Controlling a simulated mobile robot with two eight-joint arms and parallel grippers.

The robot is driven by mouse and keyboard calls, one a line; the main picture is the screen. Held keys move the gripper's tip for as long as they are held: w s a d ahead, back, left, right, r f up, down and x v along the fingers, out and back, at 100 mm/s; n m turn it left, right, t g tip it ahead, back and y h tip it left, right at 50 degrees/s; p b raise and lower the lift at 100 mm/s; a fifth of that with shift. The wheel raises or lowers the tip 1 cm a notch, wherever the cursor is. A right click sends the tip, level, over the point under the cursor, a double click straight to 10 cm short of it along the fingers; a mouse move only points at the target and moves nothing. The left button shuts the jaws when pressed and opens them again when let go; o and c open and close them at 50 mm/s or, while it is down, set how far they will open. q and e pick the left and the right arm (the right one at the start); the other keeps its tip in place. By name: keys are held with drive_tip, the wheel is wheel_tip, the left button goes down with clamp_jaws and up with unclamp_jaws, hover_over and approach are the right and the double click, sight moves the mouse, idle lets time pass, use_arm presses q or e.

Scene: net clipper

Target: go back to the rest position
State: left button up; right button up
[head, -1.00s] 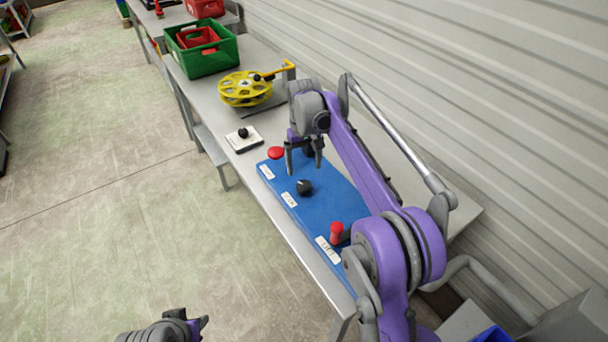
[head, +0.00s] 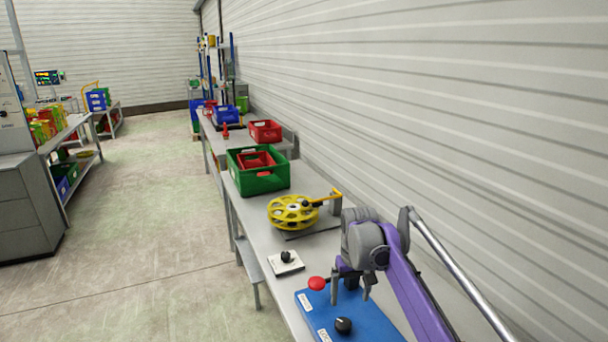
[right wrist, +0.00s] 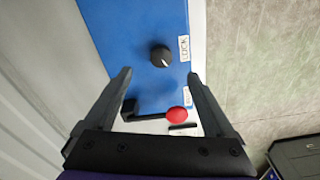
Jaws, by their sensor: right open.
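My right gripper (head: 350,290) is open and empty in the head view, above the blue panel (head: 375,325) on the bench. In the right wrist view my open fingers (right wrist: 160,100) frame part of the same blue panel (right wrist: 120,40). A black knob (right wrist: 160,56) and a red-ended lever (right wrist: 177,113) show there. In the head view a red knob (head: 317,283) is left of the gripper and the black knob (head: 343,325) is below it. I see nothing between the fingers. My left gripper is out of view.
On the bench (head: 262,240) stand a white plate with a black knob (head: 286,262), a yellow reel (head: 293,212) and a green crate (head: 258,178). A corrugated wall (head: 450,110) runs along the right. Open floor (head: 150,220) lies to the left.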

drive_tip(key=s+d+r+t, duration=0.1)
drive_tip(key=s+d+r, duration=0.1)
drive_tip(key=s, duration=0.7)
drive_tip(key=s+f+t, duration=0.1)
drive_tip(key=s+f, duration=0.2)
drive_tip(key=s, duration=0.5)
drive_tip(key=s+d+f+m+t, duration=0.1)
drive_tip(key=s+f, duration=0.3)
drive_tip(key=s, duration=0.4)
drive_tip(key=s+d+f+t, duration=0.1)
drive_tip(key=s+f, duration=0.3)
drive_tip(key=s, duration=0.4)
drive_tip(key=shift+s+d+t, duration=0.15)
drive_tip(key=shift+d+t, duration=0.05)
drive_tip(key=shift+t, duration=0.2)
